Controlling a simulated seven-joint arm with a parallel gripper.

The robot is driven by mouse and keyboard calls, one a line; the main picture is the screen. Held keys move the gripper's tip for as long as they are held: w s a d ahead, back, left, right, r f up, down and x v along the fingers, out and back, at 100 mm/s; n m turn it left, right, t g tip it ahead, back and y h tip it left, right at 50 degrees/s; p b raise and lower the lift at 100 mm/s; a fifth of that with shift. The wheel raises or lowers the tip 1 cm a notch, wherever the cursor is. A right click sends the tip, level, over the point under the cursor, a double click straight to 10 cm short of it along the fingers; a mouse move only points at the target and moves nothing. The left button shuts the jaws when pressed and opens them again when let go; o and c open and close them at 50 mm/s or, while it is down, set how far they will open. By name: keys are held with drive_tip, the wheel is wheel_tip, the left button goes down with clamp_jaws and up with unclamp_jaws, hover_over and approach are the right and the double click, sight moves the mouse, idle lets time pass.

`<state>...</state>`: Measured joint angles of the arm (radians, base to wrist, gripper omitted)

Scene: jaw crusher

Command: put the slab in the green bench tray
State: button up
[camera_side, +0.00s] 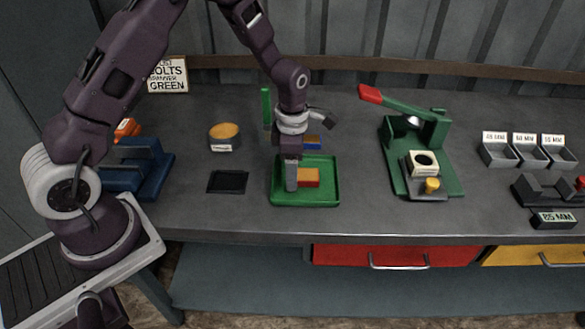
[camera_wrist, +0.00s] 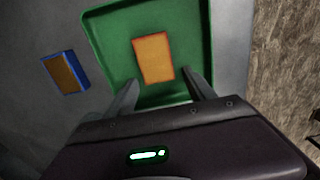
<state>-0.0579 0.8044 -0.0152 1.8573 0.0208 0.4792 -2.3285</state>
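A slab with an orange top and red sides (camera_side: 309,177) lies flat inside the green bench tray (camera_side: 335,190). In the wrist view the orange slab (camera_wrist: 153,59) sits near the tray's middle, clear of the green rim (camera_wrist: 97,50). My gripper (camera_side: 291,187) is low over the tray, just left of the slab. In the wrist view my gripper's fingers (camera_wrist: 162,84) are spread apart with nothing held, and the slab lies just beyond the tips. A second slab, blue-sided with a brown-orange top (camera_wrist: 64,72), lies on the bench outside the tray; it shows behind the tray (camera_side: 312,142).
A green lever press with a red handle (camera_side: 421,150) stands right of the tray. A blue fixture (camera_side: 143,168), a round orange-topped pot (camera_side: 224,136) and a dark pad (camera_side: 228,181) are left. A green post (camera_side: 266,108) stands behind my gripper. Grey bins (camera_side: 525,152) are far right.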

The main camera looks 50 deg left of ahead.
wheel_tip(320, 180, up, 12)
drive_tip(key=s+d+r+m+t, duration=0.1)
drive_tip(key=s+r+m+t, duration=0.1)
drive_tip(key=s+r+m, duration=0.9)
drive_tip(key=s+r+m+t, duration=0.1)
drive_tip(key=s+m, duration=0.6)
drive_tip(key=m, duration=0.1)
drive_tip(key=s+r+m+t, duration=0.2)
drive_tip(key=s+m, duration=0.5)
drive_tip(key=m, duration=0.1)
drive_tip(key=shift+d+r+t, duration=0.25)
drive_tip(key=shift+d+t, duration=0.05)
drive_tip(key=shift+d, duration=0.1)
drive_tip(key=shift+s, duration=0.1)
